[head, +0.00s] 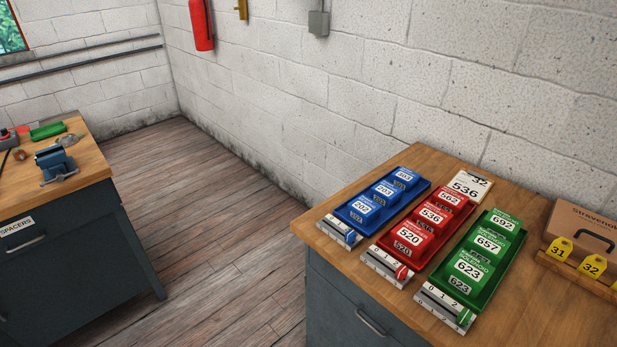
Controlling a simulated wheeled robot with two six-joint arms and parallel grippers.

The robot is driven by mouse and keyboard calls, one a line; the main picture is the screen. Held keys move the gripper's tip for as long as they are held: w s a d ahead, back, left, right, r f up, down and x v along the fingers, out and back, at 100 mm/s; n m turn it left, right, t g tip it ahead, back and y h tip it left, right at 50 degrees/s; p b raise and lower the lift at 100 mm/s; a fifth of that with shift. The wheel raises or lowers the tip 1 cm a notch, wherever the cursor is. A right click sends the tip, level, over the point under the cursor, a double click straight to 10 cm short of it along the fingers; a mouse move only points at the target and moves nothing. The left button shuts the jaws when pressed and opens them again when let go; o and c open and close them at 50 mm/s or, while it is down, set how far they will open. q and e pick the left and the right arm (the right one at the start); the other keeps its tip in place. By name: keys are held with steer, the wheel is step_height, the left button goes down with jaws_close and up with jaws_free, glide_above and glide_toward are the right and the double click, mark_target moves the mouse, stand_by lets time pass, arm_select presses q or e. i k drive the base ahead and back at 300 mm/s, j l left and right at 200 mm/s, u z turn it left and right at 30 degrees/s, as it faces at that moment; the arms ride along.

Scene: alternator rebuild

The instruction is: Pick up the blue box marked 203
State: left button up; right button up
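Several blue boxes sit in a row in a blue tray (345,221) on the wooden bench at the right. The farthest blue box (406,179) has a white label that seems to read 203, but the print is small. The middle blue box (385,193) has a label I cannot read surely. The nearest blue box (360,211) seems to read 202. Neither of my grippers shows in the head view.
Right of the blue row stand a red tray (391,240) and a green tray (493,290) of numbered boxes. Sliders lie before the trays. A cardboard box (583,222) and yellow tags (561,249) are far right. A second bench (90,165) with a vise (55,162) is left; floor between is clear.

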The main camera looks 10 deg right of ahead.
mark_target(384, 193)
steer(key=i+j+u, duration=0.55)
steer(key=i, duration=0.3)
steer(key=i+u, duration=0.3)
steer(key=i+z, duration=0.3)
steer(key=z, duration=0.15)
steer(key=i+j+z, duration=0.1)
steer(key=i+z, duration=0.2)
steer(key=z, duration=0.15)
steer(key=i+j+z, duration=0.2)
steer(key=z, duration=0.25)
steer(key=i+z, duration=0.15)
steer(key=z, duration=0.35)
steer(key=i+z, duration=0.1)
steer(key=z, duration=0.35)
steer(key=i+j+z, duration=0.15)
steer(key=z, duration=0.35)
steer(key=j+z, duration=0.15)
steer(key=z, duration=0.3)
steer(key=i+j, duration=0.05)
